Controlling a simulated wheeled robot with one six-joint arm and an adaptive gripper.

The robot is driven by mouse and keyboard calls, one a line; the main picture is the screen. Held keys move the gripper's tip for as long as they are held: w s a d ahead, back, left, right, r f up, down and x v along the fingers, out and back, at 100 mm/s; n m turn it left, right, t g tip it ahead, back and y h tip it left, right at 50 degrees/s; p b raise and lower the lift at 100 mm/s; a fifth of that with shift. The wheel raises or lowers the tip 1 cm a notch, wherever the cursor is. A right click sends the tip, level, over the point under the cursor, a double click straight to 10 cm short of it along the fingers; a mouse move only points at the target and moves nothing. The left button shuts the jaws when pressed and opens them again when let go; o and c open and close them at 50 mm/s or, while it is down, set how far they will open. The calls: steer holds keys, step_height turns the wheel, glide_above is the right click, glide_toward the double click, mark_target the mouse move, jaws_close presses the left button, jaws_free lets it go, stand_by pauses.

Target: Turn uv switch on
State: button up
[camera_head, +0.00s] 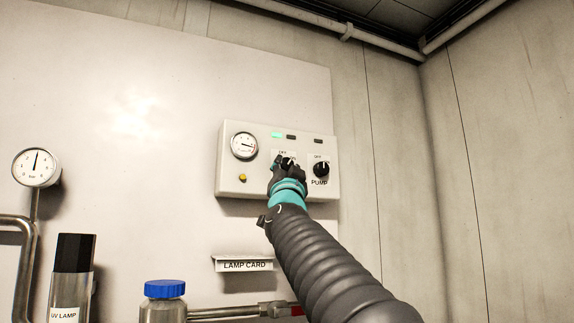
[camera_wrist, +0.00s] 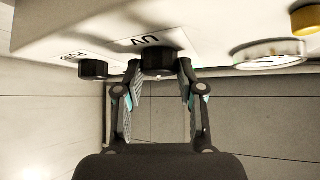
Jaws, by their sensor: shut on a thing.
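The UV switch (camera_wrist: 158,60) is a black rotary knob under an upside-down "UV" label in the wrist view. My gripper (camera_wrist: 158,76) has its two fingers on either side of this knob and is shut on it. In the head view my gripper (camera_head: 284,166) covers most of the knob and its label on the white control panel (camera_head: 228,180). Part of an "OFF" mark shows above it. A green indicator (camera_head: 277,135) is lit above, at the left of the row. The knob's exact pointer direction is hard to tell.
The black PUMP knob (camera_head: 321,170) is close on the right of my gripper. A round gauge (camera_head: 244,145) and a yellow button (camera_head: 242,178) are on the left. The LAMP CARD holder (camera_head: 245,265) is below. Two other indicators (camera_head: 291,137) (camera_head: 318,141) look dark.

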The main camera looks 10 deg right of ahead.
steer(key=shift+a+r+m+g+h+p, duration=0.2)
steer(key=shift+m+g+h, duration=0.35)
steer(key=shift+m+h, duration=0.45)
steer(key=shift+a+f+m+g+h+p, duration=0.1)
steer(key=shift+m+g+h+p, duration=0.2)
steer(key=shift+m+g+h, duration=0.7)
steer(key=shift+r+m+g+h, duration=0.1)
steer(key=shift+m+g+h, duration=0.3)
steer(key=shift+m, duration=0.7)
steer(key=shift+m+g+h, duration=0.2)
steer(key=shift+m+g, duration=0.25)
steer(key=shift+m, duration=0.65)
steer(key=shift+s+m, duration=0.1)
steer(key=shift+m, duration=0.2)
steer(key=o, duration=1.1)
steer(key=shift+o, duration=0.2)
steer(key=v, duration=1.2)
steer(key=shift+a+r, duration=0.1)
